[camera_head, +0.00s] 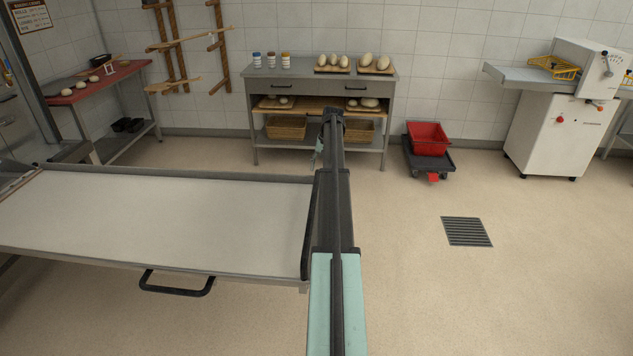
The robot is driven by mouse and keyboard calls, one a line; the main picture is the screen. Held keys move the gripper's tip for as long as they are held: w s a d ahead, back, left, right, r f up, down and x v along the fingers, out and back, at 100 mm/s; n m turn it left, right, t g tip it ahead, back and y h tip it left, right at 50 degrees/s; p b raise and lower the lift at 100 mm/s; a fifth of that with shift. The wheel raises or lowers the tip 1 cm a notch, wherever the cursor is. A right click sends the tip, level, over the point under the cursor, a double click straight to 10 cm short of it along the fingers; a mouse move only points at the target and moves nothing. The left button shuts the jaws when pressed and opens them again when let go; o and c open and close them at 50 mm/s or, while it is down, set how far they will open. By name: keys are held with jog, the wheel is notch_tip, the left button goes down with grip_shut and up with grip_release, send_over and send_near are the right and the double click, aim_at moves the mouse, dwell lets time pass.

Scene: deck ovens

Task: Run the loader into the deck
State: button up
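The loader (150,220) is a long, pale, flat bed in a grey metal frame. It lies level across the left half of the view and runs out of the left edge. Its surface is bare. A black bar handle (177,284) sticks out from its near side, and a dark bar (311,228) stands along its right end. A steel structure, perhaps the oven, rises at the far left (30,80); no deck opening shows. My teal and dark arm reaches forward just right of the loader's right end.
A grey worktable (320,88) with dough pieces and jars stands against the back wall. A red bin (428,137) on a dark dolly is right of it. A white machine (560,120) stands at the right. Open floor with a drain grate (466,232) lies right of my arm.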

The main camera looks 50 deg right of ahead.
aim_at(316, 183)
jog(key=f, duration=0.2)
jog(key=w+f, duration=0.1)
jog(key=f, duration=0.2)
jog(key=f+p, duration=0.1)
jog(key=f, duration=0.1)
jog(key=shift+w+a+f, duration=0.15)
jog(key=shift+a+f, duration=0.15)
jog(key=shift+a, duration=0.1)
grip_shut()
